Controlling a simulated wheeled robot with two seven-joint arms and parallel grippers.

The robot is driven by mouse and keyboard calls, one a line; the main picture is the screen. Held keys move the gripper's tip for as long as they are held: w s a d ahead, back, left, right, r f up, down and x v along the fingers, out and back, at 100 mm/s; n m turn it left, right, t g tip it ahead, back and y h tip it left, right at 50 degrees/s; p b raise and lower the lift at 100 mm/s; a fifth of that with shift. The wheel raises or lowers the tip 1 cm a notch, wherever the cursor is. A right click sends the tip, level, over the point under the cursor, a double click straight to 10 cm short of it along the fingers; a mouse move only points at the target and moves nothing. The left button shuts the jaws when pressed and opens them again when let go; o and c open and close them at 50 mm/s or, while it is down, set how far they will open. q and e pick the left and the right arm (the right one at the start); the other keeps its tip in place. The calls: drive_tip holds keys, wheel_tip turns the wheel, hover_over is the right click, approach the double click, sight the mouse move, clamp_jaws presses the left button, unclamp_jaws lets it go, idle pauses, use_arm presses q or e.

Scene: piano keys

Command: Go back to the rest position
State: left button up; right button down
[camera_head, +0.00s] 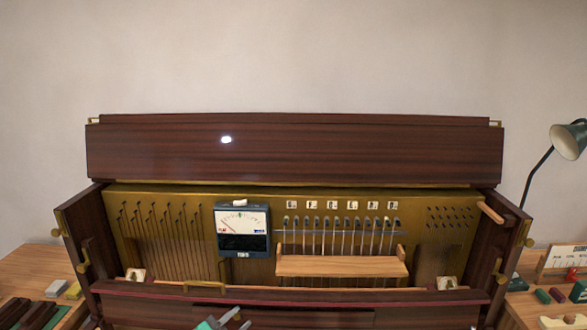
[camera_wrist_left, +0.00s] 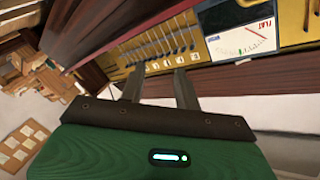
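My left gripper (camera_head: 239,319) shows at the bottom edge of the head view, in front of the piano's front rail (camera_head: 310,296). In the left wrist view my left gripper (camera_wrist_left: 157,80) has its two fingers apart with nothing between them. The opened dark-wood piano (camera_head: 290,150) stands ahead, with a brass plate (camera_head: 440,250) and strings inside. A tuning meter (camera_head: 242,243) with a needle dial is mounted left of centre; it also shows in the left wrist view (camera_wrist_left: 245,40). My right gripper is in neither view. The piano keys are not visible.
A light wooden bar (camera_head: 340,266) crosses the strings right of the meter. A left side table (camera_head: 30,262) holds dark blocks. A right side table (camera_head: 520,312) holds small coloured items and a green lamp (camera_head: 568,140). The wall above the piano is bare.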

use_arm(q)
drive_tip(key=s+a+f+n+g+y, duration=0.3)
drive_tip(key=s+n+g, duration=0.1)
drive_tip(key=s, duration=0.9)
drive_tip(key=s+a+f+n+g+y, duration=0.2)
drive_tip(key=s+a+f+n+g, duration=0.15)
drive_tip(key=s, duration=0.95)
drive_tip(key=s+a+f+n+g+y, duration=0.2)
drive_tip(key=s+n+g+y, duration=0.15)
drive_tip(key=s, duration=0.95)
wheel_tip(320, 180, down, 29)
drive_tip(key=g, duration=0.1)
drive_tip(key=s+a+f+g, duration=0.1)
drive_tip(key=s+a+f, duration=0.2)
drive_tip(key=s+f, duration=1.6)
wheel_tip(320, 180, down, 2)
drive_tip(key=shift+s+g, duration=0.35)
drive_tip(key=shift+g, duration=0.05)
